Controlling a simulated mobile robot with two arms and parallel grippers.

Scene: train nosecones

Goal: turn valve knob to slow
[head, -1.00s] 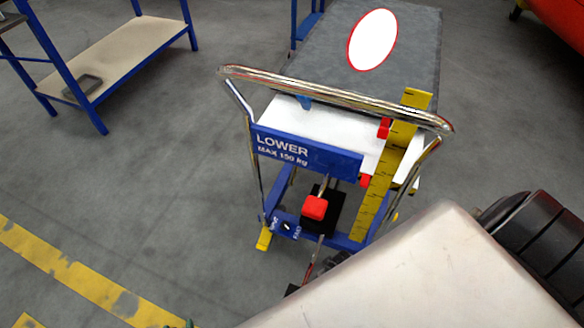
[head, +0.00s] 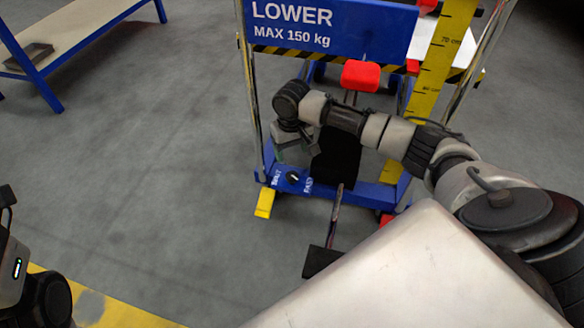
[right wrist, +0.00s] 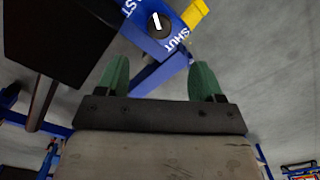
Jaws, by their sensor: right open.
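The valve knob (head: 293,177) is a small black dial with a white line, on the blue lower frame of the lift cart. "SHUT" reads on its left and "FAST" on its right; I cannot make out a "slow" mark. In the right wrist view the knob (right wrist: 158,26) is at the top, beyond the fingertips, its line running nearly up and down. My right gripper (head: 295,152) is above and behind the knob in the head view, partly hidden by its wrist. In the right wrist view its green fingers (right wrist: 159,78) are apart and empty, clear of the knob. My left gripper is not visible.
The blue "LOWER" panel (head: 330,27), red lever handle (head: 361,75) and yellow ruler (head: 438,62) stand close to my right arm. A black pedal (head: 322,261) sits in front. A workbench (head: 65,38) stands back left. Floor left of the cart is clear.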

